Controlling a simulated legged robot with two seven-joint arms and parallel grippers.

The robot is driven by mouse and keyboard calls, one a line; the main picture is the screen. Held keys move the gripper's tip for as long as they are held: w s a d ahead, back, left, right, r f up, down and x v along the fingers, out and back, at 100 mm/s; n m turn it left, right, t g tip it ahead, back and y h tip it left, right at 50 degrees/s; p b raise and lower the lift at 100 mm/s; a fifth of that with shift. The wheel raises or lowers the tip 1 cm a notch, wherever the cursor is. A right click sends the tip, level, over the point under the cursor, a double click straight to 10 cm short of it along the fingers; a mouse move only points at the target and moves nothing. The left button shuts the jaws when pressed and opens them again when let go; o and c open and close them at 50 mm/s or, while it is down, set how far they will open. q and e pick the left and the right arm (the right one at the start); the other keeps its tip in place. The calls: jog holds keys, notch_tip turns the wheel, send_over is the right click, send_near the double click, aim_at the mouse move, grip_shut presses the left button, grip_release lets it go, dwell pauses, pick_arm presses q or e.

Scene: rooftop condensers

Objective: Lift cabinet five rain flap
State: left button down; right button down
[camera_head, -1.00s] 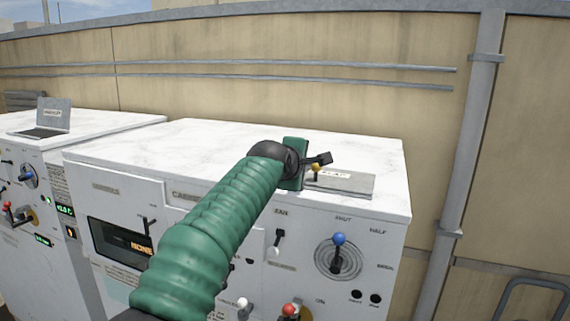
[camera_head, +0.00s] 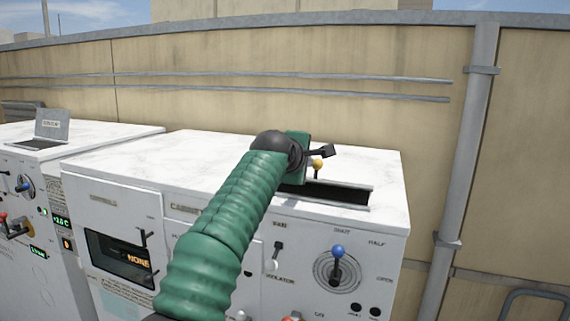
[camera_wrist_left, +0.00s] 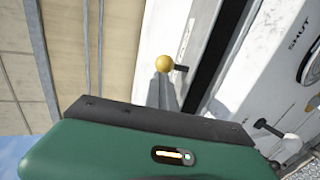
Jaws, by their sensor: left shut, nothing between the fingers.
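The cabinet with the rain flap (camera_head: 345,184) stands in the middle of the head view. A dark open slot (camera_head: 340,193) shows in its white top near the front edge. Only a thin grey strip of the flap seems to show along the slot's back edge; its labelled face is not visible. A yellow-knobbed lever (camera_head: 317,164) rises at the slot's left part. My left gripper (camera_head: 326,152) is shut and empty, just above and behind the knob; contact cannot be told. The wrist view shows the knob (camera_wrist_left: 164,63) and slot (camera_wrist_left: 213,60) beyond my gripper. My right gripper is not in view.
The cabinet front carries a blue-knobbed dial (camera_head: 338,252), switches and a display (camera_head: 122,258). A tan wall with pipes (camera_head: 240,91) stands behind; a vertical pipe (camera_head: 467,150) is at right.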

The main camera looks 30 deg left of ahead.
aim_at(317, 161)
pick_arm(q)
jog(key=shift+w+d+f, duration=0.1)
jog(key=shift+w+d, duration=0.45)
jog(key=shift+w, duration=0.1)
jog(key=shift+w+d, duration=0.1)
jog(key=shift+d, duration=0.15)
jog(key=shift+w+d, duration=0.15)
jog(key=shift+w, duration=0.2)
jog(key=shift+w+a+r, duration=0.2)
jog(key=shift+w+r, duration=0.1)
jog(key=shift+r, duration=0.1)
jog(key=shift+w+a+r, duration=0.15)
jog(key=shift+w+r, duration=0.2)
jog(key=shift+w, duration=0.15)
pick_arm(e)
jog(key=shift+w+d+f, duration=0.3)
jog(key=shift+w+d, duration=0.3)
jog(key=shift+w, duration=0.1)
pick_arm(q)
jog(key=shift+s, duration=0.15)
jog(key=shift+r, duration=0.1)
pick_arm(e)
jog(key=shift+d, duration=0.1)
